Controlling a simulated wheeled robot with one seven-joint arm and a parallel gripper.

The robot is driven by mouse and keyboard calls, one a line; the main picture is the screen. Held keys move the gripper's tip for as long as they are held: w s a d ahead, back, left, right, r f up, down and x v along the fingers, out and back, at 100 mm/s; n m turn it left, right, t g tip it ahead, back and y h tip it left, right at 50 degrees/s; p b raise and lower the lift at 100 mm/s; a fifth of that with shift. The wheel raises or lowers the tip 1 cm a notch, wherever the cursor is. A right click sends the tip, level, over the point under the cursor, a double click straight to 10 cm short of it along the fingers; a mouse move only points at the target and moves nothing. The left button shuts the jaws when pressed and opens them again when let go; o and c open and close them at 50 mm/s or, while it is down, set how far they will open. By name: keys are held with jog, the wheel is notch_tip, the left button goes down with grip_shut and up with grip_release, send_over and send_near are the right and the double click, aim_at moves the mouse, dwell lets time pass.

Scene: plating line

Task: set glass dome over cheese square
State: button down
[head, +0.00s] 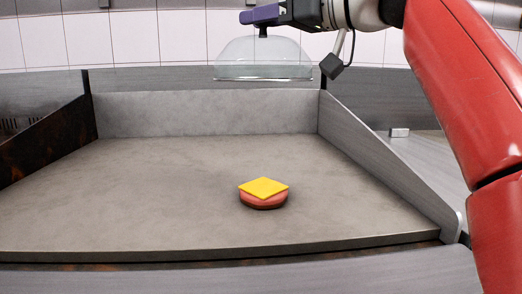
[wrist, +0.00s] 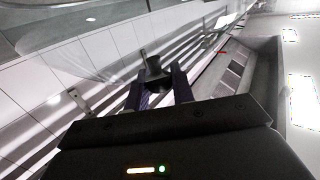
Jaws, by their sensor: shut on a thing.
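The yellow cheese square (head: 263,187) lies on a round reddish patty (head: 264,201) on the grey griddle. The clear glass dome (head: 263,58) hangs upright in the air above the back of the griddle in the head view. My gripper (head: 262,14) is shut on the dark knob on top of the dome. In the wrist view the knob (wrist: 157,74) sits between the two fingers, and part of the clear dome (wrist: 95,30) shows at upper left. The cheese cannot be made out in the wrist view.
The griddle plate (head: 150,200) has raised walls at the back and sides, and its surface around the patty is clear. A grey metal counter (head: 420,165) with a small light block (head: 399,132) lies to the right. A white tiled wall stands behind.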

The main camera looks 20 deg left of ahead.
jog(key=shift+f+b, duration=4.8)
jog(key=shift+f, duration=4.35)
jog(key=shift+f, duration=0.1)
jog(key=shift+f+b, duration=0.35)
jog(key=shift+b, duration=0.2)
jog(key=shift+f, duration=0.2)
jog(key=c, duration=1.2)
grip_release()
